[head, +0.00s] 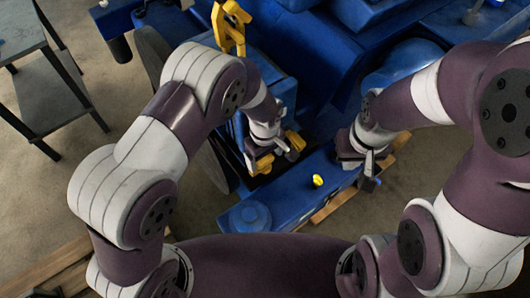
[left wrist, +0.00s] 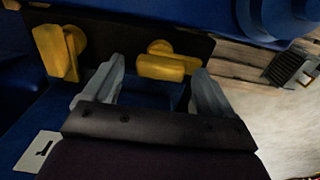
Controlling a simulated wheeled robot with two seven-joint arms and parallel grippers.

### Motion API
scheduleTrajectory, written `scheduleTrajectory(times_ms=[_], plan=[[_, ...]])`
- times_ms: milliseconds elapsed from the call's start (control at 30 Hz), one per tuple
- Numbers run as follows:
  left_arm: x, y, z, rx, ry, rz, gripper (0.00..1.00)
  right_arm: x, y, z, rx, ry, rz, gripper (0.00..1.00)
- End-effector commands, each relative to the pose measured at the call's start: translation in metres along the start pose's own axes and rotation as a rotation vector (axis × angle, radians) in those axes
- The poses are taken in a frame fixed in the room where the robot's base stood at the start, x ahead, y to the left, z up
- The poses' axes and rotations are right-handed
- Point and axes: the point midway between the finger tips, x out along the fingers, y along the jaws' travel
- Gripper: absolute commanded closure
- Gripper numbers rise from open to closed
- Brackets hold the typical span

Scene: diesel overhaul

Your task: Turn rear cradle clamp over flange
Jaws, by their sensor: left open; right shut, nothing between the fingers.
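Two yellow cradle clamps show close to my left gripper (head: 277,153) in the head view, one on its left (head: 263,164) and one on its right (head: 295,140). In the left wrist view, a yellow clamp (left wrist: 165,63) lies crosswise ahead of the open fingers of my left gripper (left wrist: 152,88), nearer the right finger. The other yellow clamp (left wrist: 60,52) stands further left, outside the fingers. I cannot tell which clamp is the rear one, or whether a finger touches it. The flange is not clearly seen. My right gripper (head: 368,172) is shut and empty at the blue bench's right side.
A small yellow knob-like piece (head: 317,180) sits on the blue bench top (head: 290,200) between my grippers. A dark table (head: 50,110) stands at the left. A label marked 1 (left wrist: 37,151) shows at lower left.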

Motion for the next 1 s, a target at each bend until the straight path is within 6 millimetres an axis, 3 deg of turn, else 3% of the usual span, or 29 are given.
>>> scheduleTrajectory(times_ms=[367, 533, 1000], plan=[[0.0069, -0.0001, 0.0000, 0.000, 0.000, 0.001, 0.15, -0.0016, 0.0000, -0.0001, 0.000, 0.000, 0.000, 1.00], [0.0066, 0.0000, 0.0000, 0.000, 0.000, 0.001, 0.70, -0.0016, 0.0000, -0.0001, 0.000, 0.000, 0.000, 1.00], [0.0068, 0.0007, 0.0003, 0.098, -0.001, 0.001, 0.71, 0.0027, 0.0000, 0.0004, 0.000, 0.000, 0.000, 1.00]])
